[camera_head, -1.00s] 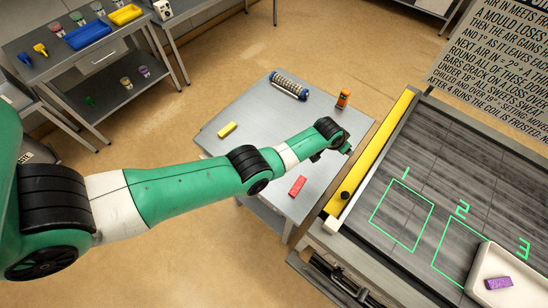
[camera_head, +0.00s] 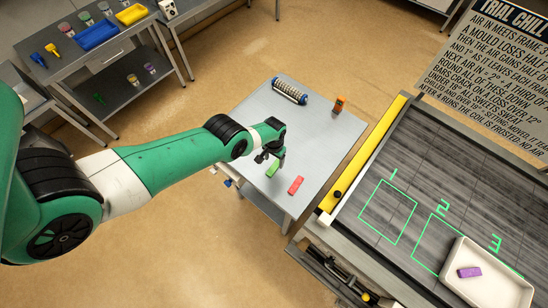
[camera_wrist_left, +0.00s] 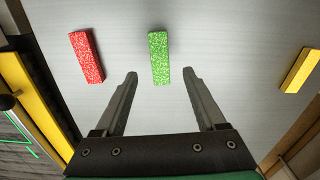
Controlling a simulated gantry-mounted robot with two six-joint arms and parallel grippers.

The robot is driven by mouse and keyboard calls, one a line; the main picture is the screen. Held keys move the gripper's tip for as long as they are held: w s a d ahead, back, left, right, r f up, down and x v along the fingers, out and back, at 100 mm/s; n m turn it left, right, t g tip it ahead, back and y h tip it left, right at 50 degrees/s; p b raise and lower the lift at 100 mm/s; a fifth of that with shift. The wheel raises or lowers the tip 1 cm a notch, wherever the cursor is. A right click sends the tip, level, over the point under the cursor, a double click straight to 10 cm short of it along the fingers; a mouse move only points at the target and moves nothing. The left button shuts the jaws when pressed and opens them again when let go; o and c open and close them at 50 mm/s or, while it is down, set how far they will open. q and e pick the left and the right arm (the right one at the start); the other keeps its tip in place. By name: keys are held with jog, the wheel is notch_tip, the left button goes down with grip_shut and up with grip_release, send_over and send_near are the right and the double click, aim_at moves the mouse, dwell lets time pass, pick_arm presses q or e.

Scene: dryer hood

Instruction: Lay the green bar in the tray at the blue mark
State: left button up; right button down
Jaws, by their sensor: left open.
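The green bar (camera_head: 272,169) lies flat on the grey metal table. My left gripper (camera_head: 267,157) is above it, open and empty. In the left wrist view the green bar (camera_wrist_left: 159,58) is centred between the lines of the two spread fingers (camera_wrist_left: 160,76), just ahead of their tips. A white tray (camera_head: 505,284) sits at the right on the dark slatted surface, with a purple bar (camera_head: 469,272) in it. I cannot make out a blue mark in the tray. My right gripper is not in view.
A red bar (camera_head: 296,185) lies beside the green one, and a yellow bar (camera_wrist_left: 300,70) lies farther off. A ribbed cylinder (camera_head: 290,91) and an orange device (camera_head: 339,104) stand at the table's back. A yellow rail (camera_head: 370,150) edges the slatted surface, where outlines 1 and 2 are mostly clear.

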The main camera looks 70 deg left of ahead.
aim_at(274, 167)
pick_arm(q)
notch_tip(274, 167, down, 6)
jog(key=b, duration=0.5)
jog(key=shift+r, duration=0.2)
grip_shut()
